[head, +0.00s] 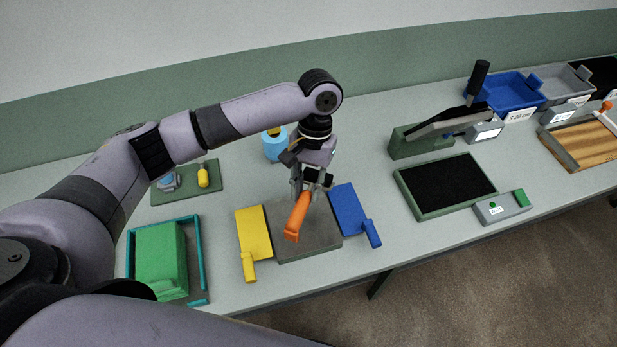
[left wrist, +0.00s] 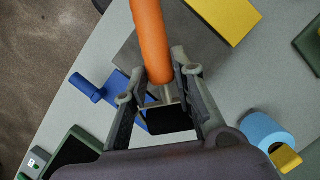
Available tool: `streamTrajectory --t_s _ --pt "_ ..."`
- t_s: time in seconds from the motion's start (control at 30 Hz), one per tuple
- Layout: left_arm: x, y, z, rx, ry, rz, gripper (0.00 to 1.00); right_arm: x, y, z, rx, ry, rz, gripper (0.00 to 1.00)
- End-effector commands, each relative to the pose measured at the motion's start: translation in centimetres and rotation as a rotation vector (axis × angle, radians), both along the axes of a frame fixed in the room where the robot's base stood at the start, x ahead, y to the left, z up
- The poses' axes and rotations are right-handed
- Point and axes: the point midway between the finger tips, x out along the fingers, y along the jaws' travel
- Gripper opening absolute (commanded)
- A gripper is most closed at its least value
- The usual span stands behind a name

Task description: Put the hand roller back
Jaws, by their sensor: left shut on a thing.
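My left gripper (head: 311,187) is shut on the hand roller, whose orange handle (head: 297,217) slants down toward the front edge in the head view. In the left wrist view, the fingers of my left gripper (left wrist: 159,86) stand on both sides of a grey collar at the end of the orange handle (left wrist: 151,35). The roller is over a dark grey slab (head: 318,243) on the table. The gripper hides its far end, and I cannot tell whether it touches the slab. My right gripper is not in view.
A yellow paddle (head: 252,232) and a blue paddle (head: 350,209) flank the slab. A cyan cylinder (head: 275,147) stands behind. A green block in a teal frame (head: 199,255) is at left, a green tray (head: 208,190) behind it. A black-topped green plate (head: 446,187) lies at right.

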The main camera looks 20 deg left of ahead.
Motion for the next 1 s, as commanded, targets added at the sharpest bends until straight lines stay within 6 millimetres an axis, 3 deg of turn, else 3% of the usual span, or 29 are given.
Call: streamTrajectory --t_s 0.17,0.53,1.0 --pt "0.0 0.0 0.0 -0.001 -0.001 -0.001 0.0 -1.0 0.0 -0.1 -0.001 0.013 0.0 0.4" --pt "0.0 0.0 -2.7 0.0 -0.001 0.0 0.0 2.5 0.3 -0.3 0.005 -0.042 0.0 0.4" --pt "0.0 0.0 -6.6 0.0 -0.002 -0.001 0.0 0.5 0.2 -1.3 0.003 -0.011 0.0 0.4"
